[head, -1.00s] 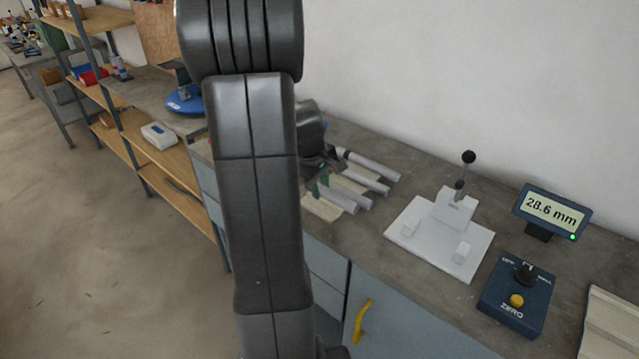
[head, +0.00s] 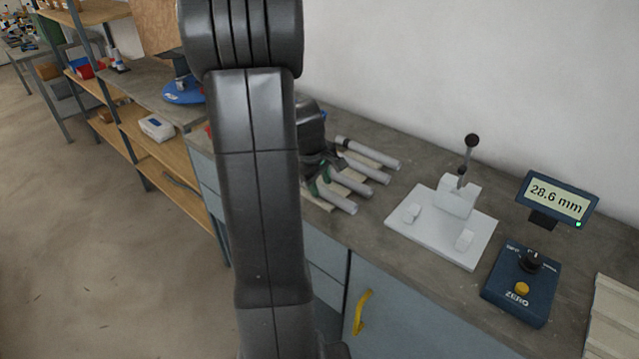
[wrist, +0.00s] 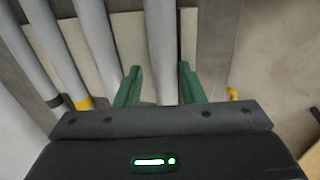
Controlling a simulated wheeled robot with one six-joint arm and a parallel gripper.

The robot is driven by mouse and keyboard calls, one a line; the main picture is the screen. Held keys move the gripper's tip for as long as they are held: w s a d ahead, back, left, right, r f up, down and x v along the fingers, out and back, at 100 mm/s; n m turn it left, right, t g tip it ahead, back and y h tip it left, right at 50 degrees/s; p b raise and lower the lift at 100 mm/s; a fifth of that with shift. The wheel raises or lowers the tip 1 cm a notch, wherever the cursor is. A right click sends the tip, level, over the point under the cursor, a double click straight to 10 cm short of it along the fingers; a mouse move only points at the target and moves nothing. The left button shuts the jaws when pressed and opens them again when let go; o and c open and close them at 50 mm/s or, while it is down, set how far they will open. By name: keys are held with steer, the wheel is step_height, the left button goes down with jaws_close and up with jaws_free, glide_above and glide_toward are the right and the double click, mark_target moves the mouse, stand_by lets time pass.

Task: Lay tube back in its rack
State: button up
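A grey tube (wrist: 161,45) runs between the two green fingers of my gripper (wrist: 160,80) in the wrist view. The fingers are apart, with a narrow gap showing on the tube's left side. In the head view this appears to be the front tube (head: 336,200), lying at the front of the beige rack (head: 317,202); my gripper (head: 320,172) is over its left end. The rack's pale board (wrist: 127,40) shows beside the tube in the wrist view. How fully the tube rests on the rack is hard to see, and its near end is hidden by my gripper.
Several other grey tubes lie behind it, including a back tube (head: 372,154). To the right are a white jig plate with a lever (head: 440,225), a display (head: 557,197) reading 28.6 mm and a blue control box (head: 520,283). Bare bench shows between tubes and plate.

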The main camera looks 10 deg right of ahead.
steer(key=shift+s+a+f, duration=0.2)
steer(key=shift+s+f, duration=0.2)
steer(key=shift+f, duration=0.1)
steer(key=shift+r, duration=0.1)
steer(key=v, duration=1.4)
steer(key=shift+w+d+r, duration=0.2)
steer(key=shift+w+r, duration=0.1)
steer(key=shift+w, duration=0.05)
steer(key=x, duration=1.3)
steer(key=shift+a+f, duration=0.15)
steer(key=shift+f, duration=0.2)
steer(key=shift+s+r, duration=0.1)
steer(key=shift+s, duration=0.05)
